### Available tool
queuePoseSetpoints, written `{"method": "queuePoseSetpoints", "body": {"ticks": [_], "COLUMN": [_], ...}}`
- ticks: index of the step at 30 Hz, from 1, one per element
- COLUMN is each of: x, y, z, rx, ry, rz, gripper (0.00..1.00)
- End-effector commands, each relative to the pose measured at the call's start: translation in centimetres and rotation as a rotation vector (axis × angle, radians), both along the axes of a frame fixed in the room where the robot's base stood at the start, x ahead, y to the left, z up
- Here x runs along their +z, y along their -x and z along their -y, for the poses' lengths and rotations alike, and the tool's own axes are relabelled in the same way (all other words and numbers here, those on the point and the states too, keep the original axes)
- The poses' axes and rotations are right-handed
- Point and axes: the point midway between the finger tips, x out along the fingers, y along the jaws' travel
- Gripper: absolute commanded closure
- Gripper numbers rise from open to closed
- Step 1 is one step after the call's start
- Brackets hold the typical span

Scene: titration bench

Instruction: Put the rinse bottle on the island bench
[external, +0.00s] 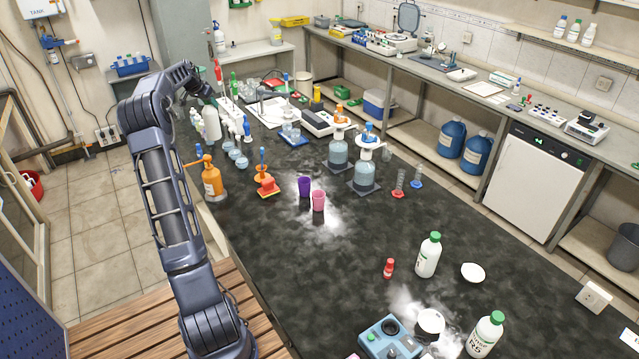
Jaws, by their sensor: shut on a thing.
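My gripper (206,94) is at the far left end of the dark island bench (290,255), small in the external view and mostly hidden by my own wrist. A white bottle (211,124), which looks like the rinse bottle, is upright directly below it. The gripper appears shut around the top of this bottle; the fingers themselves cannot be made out. I cannot tell whether the bottle's base touches the bench top.
Glassware (237,154), an orange bottle (212,180) and an orange-red stand (266,184) are close by. A purple cup (304,187) and a pink cup (319,201) stand mid-bench. The bench top is clear around its middle and near left.

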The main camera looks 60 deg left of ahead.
Motion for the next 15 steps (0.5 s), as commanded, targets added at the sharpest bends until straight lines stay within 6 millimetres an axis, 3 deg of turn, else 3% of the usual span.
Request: {"method": "queuePoseSetpoints", "body": {"ticks": [5, 15], "x": [-2.3, -9.2], "y": [0.0, 0.0], "z": [0.0, 0.1], "rx": [0.0, -0.001], "ry": [0.0, 0.001], "rz": [0.0, 0.001], "gripper": [1.0, 1.0]}}
